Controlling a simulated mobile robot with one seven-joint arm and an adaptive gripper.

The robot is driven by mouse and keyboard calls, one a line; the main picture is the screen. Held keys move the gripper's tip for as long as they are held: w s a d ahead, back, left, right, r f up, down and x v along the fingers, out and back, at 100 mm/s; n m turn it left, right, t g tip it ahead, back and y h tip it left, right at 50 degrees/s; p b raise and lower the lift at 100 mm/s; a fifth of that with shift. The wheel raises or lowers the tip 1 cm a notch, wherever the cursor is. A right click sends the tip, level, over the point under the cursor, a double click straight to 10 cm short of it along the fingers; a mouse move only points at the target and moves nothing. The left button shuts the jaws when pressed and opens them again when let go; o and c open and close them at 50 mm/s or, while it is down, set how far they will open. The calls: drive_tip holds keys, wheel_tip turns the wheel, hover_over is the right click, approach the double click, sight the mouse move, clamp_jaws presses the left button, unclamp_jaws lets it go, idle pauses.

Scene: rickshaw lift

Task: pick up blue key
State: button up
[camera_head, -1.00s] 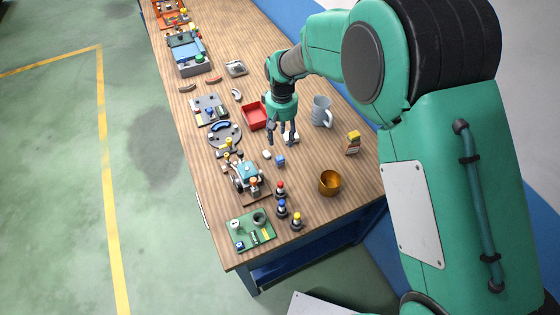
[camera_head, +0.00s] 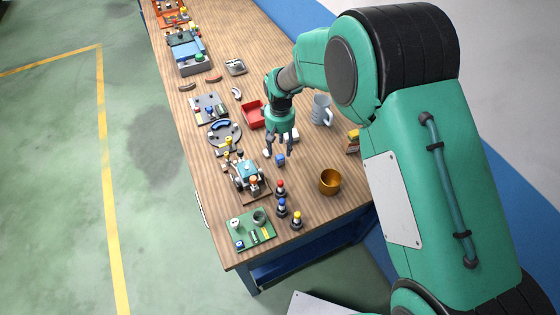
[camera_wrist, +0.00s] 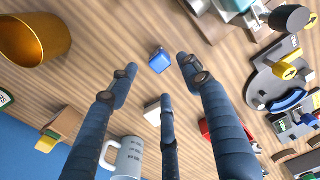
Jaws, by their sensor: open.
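The blue key (camera_head: 280,160) looks like a small blue cube lying on the wooden table (camera_head: 330,212). In the wrist view the blue key (camera_wrist: 160,61) lies at top centre, just past the gap between the fingertips. My gripper (camera_head: 280,152) hangs fingers down, just above and behind the key in the head view. Its three dark fingers (camera_wrist: 160,78) are spread open in the wrist view, with nothing held between them. A fingertip overlaps the key's top edge in the head view; I cannot tell if they touch.
A gold cup (camera_head: 329,182) stands at the right front. A grey mug (camera_head: 321,110) and a red tray (camera_head: 254,114) flank my gripper. A small white block (camera_wrist: 153,111) is near the key. A toy vehicle (camera_head: 247,175) stands left. Bare tabletop lies right of the key.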

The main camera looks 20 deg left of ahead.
sight(280, 156)
drive_tip(key=shift+f, duration=1.45)
drive_tip(key=shift+f+b, duration=0.5)
drive_tip(key=shift+f, duration=2.1)
drive_tip(key=shift+c, duration=0.2)
drive_tip(key=c, duration=1.1)
